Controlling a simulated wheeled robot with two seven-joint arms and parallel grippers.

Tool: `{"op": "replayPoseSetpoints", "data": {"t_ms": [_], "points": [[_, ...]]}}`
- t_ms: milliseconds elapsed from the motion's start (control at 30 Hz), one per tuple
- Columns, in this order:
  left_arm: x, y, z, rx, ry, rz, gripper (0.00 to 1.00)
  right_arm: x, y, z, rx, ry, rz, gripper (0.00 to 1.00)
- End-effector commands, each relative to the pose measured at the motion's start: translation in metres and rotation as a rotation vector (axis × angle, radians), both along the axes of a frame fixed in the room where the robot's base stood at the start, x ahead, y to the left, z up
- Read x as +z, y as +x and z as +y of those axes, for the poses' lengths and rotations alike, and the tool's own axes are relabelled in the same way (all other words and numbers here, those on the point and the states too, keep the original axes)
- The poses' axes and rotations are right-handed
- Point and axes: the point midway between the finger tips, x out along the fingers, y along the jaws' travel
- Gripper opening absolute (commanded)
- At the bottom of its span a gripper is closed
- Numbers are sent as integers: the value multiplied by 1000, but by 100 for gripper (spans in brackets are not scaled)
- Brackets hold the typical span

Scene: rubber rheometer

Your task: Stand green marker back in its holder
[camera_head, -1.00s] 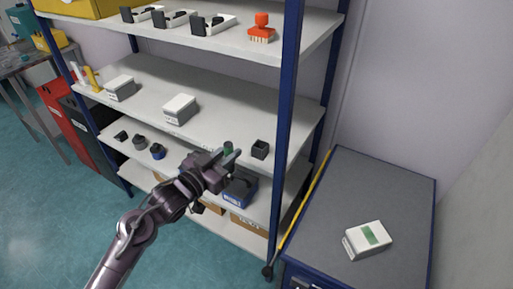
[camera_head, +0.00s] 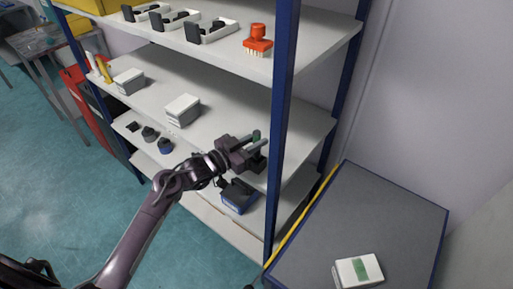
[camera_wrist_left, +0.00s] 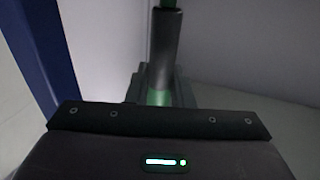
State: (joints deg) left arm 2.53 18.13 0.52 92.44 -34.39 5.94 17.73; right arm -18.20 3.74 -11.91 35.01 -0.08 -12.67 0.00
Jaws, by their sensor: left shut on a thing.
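My left gripper (camera_head: 261,143) is shut on the green marker (camera_head: 256,135) at the right end of the middle shelf. My right gripper is not in view.
A blue shelf post (camera_head: 283,120) stands close to the right of the gripper. White boxes (camera_head: 183,109) stand farther left on the shelf. A blue bin (camera_head: 239,196) is below. A grey-topped cabinet (camera_head: 385,215) is at the right.

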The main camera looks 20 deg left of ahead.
Motion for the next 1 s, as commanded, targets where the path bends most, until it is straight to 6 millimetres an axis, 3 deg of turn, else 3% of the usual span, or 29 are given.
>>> {"op": "replayPoseSetpoints", "data": {"t_ms": [200,367,600,633,767,1000], "points": [[-30,0,0,1,-1,3,0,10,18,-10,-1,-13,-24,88],[-35,0,0,1,-1,1,0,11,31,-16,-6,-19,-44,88],[-39,0,0,1,0,1,0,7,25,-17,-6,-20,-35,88],[-39,0,0,1,0,1,22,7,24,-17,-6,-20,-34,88],[-37,0,0,1,0,1,39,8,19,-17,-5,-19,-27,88],[-37,0,0,1,0,1,42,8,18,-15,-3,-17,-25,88]]}}
